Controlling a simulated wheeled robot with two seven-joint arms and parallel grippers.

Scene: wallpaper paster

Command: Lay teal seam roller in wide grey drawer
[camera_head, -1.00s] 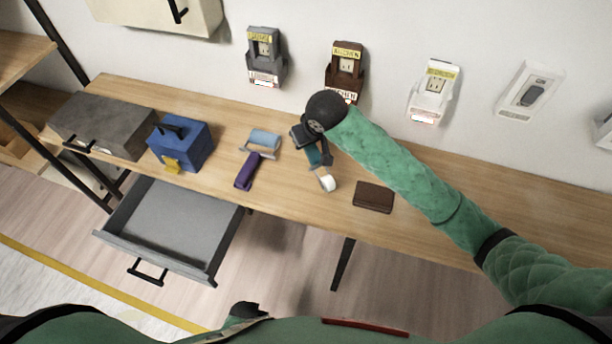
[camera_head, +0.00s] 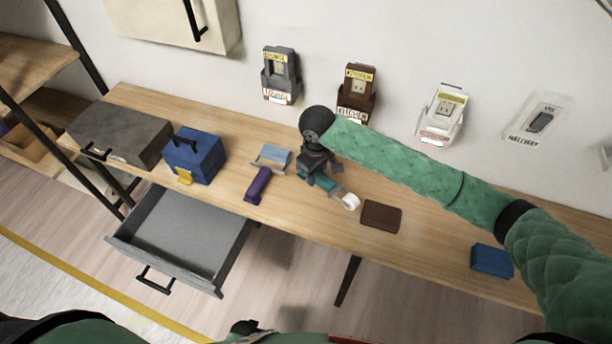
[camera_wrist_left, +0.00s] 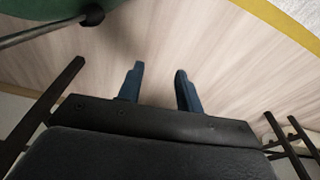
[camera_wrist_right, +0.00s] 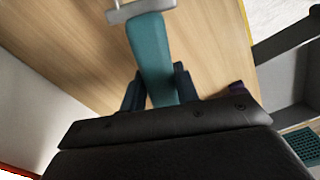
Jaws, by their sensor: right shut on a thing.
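The teal seam roller (camera_head: 329,186) has a teal handle and a small white wheel. My right gripper (camera_head: 317,172) is shut on its handle, at the table's middle; I cannot tell whether the roller is clear of the tabletop. In the right wrist view the teal handle (camera_wrist_right: 150,55) runs between the fingers, with its metal fork at the top edge. The wide grey drawer (camera_head: 190,232) under the table is pulled open and looks empty, to the left of and below my right gripper. My left gripper (camera_wrist_left: 158,88) is open and empty above the floor.
A purple-handled roller with a light-blue drum (camera_head: 271,158) lies between my right gripper and the blue box (camera_head: 196,158). A grey box (camera_head: 122,132) stands at the left. A brown block (camera_head: 381,217) and a blue block (camera_head: 491,261) lie to the right. Outlets line the wall.

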